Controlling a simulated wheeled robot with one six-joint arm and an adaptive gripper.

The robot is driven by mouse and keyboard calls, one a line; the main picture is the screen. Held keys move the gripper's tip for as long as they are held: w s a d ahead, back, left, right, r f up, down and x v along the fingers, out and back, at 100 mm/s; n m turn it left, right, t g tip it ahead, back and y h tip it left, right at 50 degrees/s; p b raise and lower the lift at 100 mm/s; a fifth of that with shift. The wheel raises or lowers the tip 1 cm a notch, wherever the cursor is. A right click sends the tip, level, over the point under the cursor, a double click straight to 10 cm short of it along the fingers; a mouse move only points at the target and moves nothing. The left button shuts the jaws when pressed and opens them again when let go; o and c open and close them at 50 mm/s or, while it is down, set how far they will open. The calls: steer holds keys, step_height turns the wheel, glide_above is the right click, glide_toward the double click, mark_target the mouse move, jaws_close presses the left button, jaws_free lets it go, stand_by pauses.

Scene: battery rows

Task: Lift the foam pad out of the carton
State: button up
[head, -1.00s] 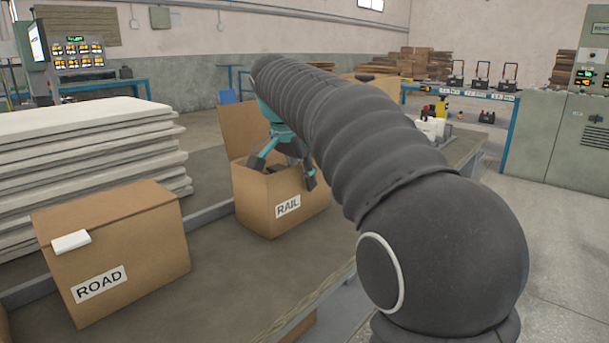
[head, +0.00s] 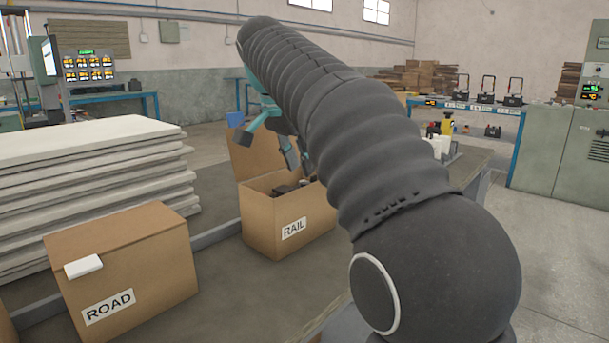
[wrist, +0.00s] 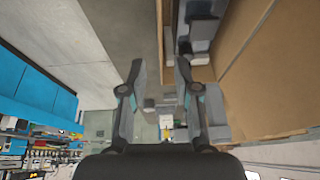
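The open carton labelled RAIL (head: 262,225) stands on the grey bench, its back flap raised. Dark items (head: 285,188) show inside it. I cannot tell whether the foam pad is among them. My gripper (head: 268,152) is above the carton, partly hidden behind my arm. In the wrist view my gripper (wrist: 160,65) has its two fingers spread, with nothing held between them. The carton's brown wall (wrist: 275,70) is on the right there, and grey shapes (wrist: 195,35) lie beside it near the right fingertip.
A closed carton labelled ROAD (head: 130,265) with a small white piece (head: 84,266) on its edge stands front left. A stack of pale slabs (head: 90,190) is behind it. Bare bench top (head: 235,290) lies between and before the cartons. A blue-framed table (head: 470,105) stands back right.

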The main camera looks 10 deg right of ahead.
steer(key=shift+v, duration=0.9)
steer(key=shift+s, duration=0.15)
